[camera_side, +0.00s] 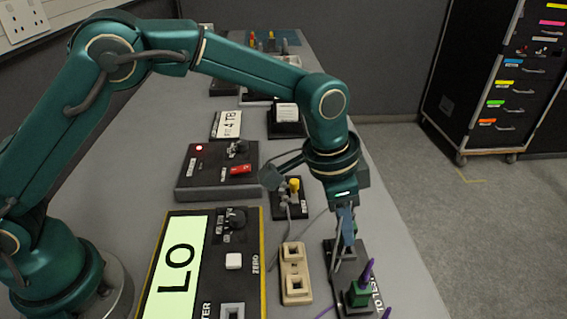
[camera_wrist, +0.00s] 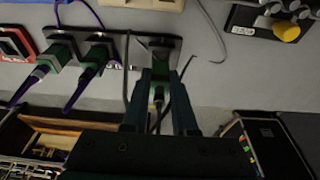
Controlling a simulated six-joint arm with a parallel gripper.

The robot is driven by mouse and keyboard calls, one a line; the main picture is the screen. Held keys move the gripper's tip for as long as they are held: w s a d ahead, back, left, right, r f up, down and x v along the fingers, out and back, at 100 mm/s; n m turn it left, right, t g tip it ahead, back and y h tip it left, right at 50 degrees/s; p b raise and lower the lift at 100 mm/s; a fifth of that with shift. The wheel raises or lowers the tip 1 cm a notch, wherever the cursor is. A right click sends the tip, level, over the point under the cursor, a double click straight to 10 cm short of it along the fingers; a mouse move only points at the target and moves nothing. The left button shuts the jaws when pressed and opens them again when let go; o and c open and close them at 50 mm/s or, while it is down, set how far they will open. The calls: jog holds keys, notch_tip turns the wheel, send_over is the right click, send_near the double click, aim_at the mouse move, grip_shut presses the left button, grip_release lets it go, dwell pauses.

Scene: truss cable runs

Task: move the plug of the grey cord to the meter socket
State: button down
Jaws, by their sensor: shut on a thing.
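My gripper (camera_side: 345,238) points down at the right side of the bench, shut on a plug. In the wrist view, my gripper (camera_wrist: 162,98) has its fingers on either side of a green plug (camera_wrist: 158,94). The plug is at a dark socket block (camera_wrist: 168,44); whether it sits in it or just above is unclear. A grey cord (camera_wrist: 127,70) hangs beside the fingers, and grey cord also runs past the block's other side. The meter (camera_side: 178,265) shows "LO" and has a socket (camera_side: 232,312) at the bottom edge of the side view, partly cut off.
Beside the held plug are green plugs with purple cords (camera_side: 360,293). A beige two-opening block (camera_side: 295,272) stands between the meter and my gripper. A dark block with a yellow knob (camera_side: 293,190) and a black box with a red switch (camera_side: 217,170) stand farther back.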

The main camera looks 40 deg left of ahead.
jog(key=shift+r, duration=1.15)
jog(key=shift+s+a+f, duration=0.15)
jog(key=shift+s+f, duration=0.05)
jog(key=shift+f, duration=0.05)
jog(key=s+a+r, duration=0.2)
jog(key=s+r, duration=0.1)
jog(key=s, duration=0.7)
jog(key=s+a+r, duration=0.2)
jog(key=s+r, duration=0.1)
jog(key=s, duration=0.7)
jog(key=shift+w+a+f, duration=0.15)
jog(key=shift+f, duration=2.6)
jog(key=shift+f, duration=0.8)
